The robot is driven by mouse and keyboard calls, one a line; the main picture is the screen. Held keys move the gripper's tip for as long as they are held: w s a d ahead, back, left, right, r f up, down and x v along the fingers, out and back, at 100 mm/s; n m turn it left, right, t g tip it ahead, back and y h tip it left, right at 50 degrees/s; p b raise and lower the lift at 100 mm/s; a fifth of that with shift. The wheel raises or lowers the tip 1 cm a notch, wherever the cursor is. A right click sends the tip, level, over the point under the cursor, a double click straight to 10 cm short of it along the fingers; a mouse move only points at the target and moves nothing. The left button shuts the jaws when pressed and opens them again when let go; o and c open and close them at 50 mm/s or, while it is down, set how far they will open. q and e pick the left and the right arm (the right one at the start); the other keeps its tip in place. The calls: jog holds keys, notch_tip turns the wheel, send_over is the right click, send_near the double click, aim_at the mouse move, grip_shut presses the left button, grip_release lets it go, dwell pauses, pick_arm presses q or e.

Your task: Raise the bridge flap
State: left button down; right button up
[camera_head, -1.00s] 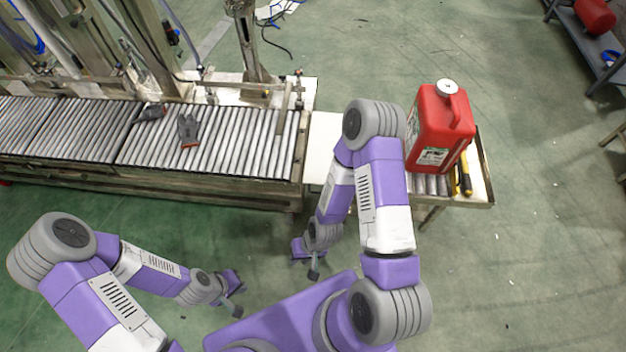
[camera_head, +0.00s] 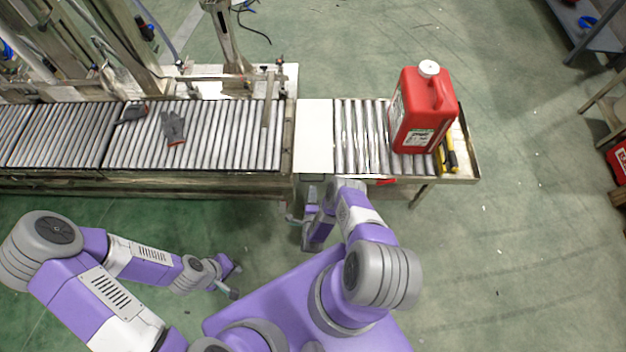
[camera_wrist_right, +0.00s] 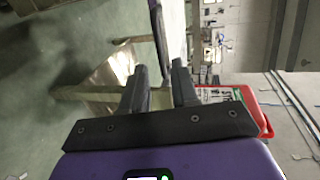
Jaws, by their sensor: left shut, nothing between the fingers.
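A pale plate (camera_head: 314,135), which looks like the bridge flap, spans the gap between the long roller conveyor and the short roller section; its exact tilt is hard to judge from above. My right arm reaches to the near side of this gap, its gripper partly hidden in the head view. In the right wrist view my right gripper (camera_wrist_right: 159,66) has its fingers apart, with a narrow upright edge showing between or beyond them. I cannot tell whether they touch it. My left gripper (camera_head: 228,282) is shut and empty over the floor, apart from the conveyor.
A red canister (camera_head: 423,112) stands on the short roller section (camera_head: 362,135) beside a yellow-and-black tool (camera_head: 447,156).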

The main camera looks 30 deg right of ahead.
jog(key=b+x, duration=0.3)
jog(key=x, duration=0.4)
jog(key=shift+w+d, duration=0.15)
jog(key=shift+d, duration=0.05)
grip_shut()
